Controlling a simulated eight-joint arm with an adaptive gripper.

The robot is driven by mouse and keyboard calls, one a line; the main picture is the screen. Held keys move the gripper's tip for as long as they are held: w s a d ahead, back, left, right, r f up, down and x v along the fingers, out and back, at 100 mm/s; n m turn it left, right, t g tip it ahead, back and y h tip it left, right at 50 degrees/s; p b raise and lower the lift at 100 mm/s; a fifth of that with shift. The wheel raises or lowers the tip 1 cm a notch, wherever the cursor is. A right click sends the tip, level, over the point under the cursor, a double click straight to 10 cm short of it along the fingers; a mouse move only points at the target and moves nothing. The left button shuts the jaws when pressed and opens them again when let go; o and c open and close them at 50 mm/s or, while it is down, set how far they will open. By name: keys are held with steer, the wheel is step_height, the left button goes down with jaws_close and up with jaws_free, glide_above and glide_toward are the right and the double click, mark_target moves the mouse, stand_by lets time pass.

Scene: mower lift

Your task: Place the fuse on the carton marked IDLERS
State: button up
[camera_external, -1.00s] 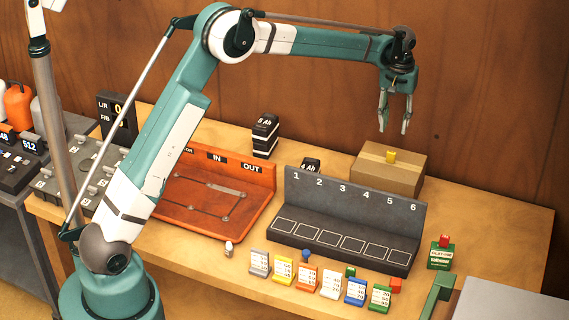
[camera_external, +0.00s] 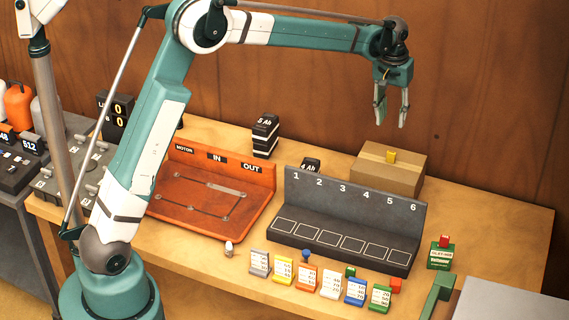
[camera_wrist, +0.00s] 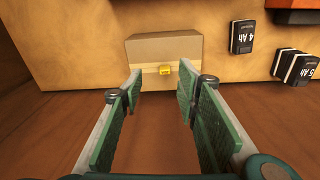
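The brown carton (camera_external: 378,178) stands at the back right of the bench; no IDLERS marking is legible. A small yellow block (camera_external: 391,156), which looks like the fuse, sits on the carton's top. The carton (camera_wrist: 150,49) and yellow block (camera_wrist: 163,69) also show in the wrist view, ahead between the fingers. My gripper (camera_external: 391,123) is open and empty, above and apart from the carton. Its open fingers (camera_wrist: 160,95) frame nothing held in the wrist view.
The grey rack numbered 1 to 6 (camera_external: 350,215) stands in front of the carton. The orange-red tray (camera_external: 190,213) is to its left, with black battery packs (camera_external: 265,135) behind. Several coloured cards (camera_external: 307,277) line the front. A wooden wall is behind.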

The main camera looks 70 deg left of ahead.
steer(key=s+d+r+m+t, duration=0.1)
steer(key=s+d+r, duration=0.35)
steer(key=s, duration=0.35)
steer(key=s+d+r+m+t, duration=0.1)
steer(key=s+d+r+m, duration=0.1)
steer(key=s+d+r, duration=0.35)
steer(key=s+d+r+m+t, duration=0.1)
steer(key=s+d+r, duration=0.2)
steer(key=s+d, duration=0.55)
steer(key=s+d+f+m+t, duration=0.1)
steer(key=s+d+f, duration=0.1)
steer(key=s, duration=0.7)
steer(key=s+d+f+m+t, duration=0.1)
steer(key=s+d+f, duration=0.1)
steer(key=s, duration=0.7)
steer(key=s+d+f+m+t, duration=0.1)
steer(key=s+d+f+m, duration=0.1)
steer(key=s, duration=0.8)
steer(key=shift+d+f, duration=0.2)
steer(key=shift+f, duration=0.65)
